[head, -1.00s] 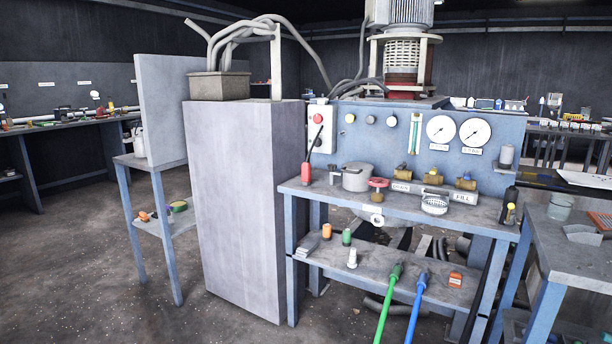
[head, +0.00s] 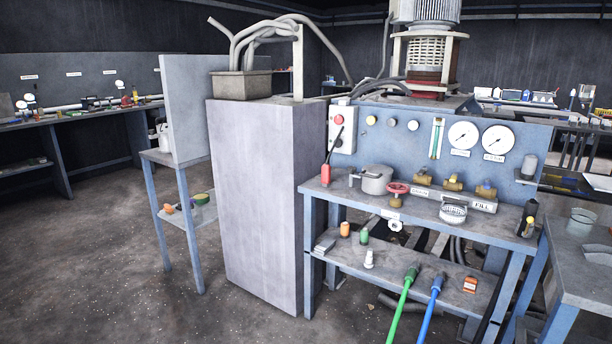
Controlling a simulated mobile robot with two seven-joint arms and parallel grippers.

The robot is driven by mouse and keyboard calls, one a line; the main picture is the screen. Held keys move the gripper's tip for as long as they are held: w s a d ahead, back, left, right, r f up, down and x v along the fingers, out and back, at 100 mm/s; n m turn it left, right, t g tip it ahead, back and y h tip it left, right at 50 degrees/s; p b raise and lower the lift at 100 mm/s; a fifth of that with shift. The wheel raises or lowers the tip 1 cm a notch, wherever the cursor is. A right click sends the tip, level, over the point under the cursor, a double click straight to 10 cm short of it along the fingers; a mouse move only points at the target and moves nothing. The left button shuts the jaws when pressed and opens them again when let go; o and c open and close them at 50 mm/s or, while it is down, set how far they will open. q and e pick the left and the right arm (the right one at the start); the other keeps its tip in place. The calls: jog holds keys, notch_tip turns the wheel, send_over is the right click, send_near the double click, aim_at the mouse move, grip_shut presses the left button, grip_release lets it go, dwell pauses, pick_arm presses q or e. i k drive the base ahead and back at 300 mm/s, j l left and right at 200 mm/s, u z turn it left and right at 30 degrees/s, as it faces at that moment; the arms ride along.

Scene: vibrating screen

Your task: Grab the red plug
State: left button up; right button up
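I cannot pick out a red plug for certain. On the workbench (head: 400,205), an upright red piece with a thin black rod (head: 326,174) stands at the left end. On the lower shelf (head: 420,285) stand an orange plug-like piece (head: 345,229), a green one (head: 364,236) and a white one (head: 369,259). A small orange-red block (head: 470,284) lies at the right of that shelf. Neither of my grippers is in view.
A tall grey cabinet (head: 255,200) stands left of the bench. Green (head: 401,304) and blue (head: 432,309) handles stick out in front. Open floor lies at left.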

aim_at(326, 170)
jog(key=i+l+u, duration=0.9)
jog(key=u, duration=0.2)
jog(key=l, duration=0.1)
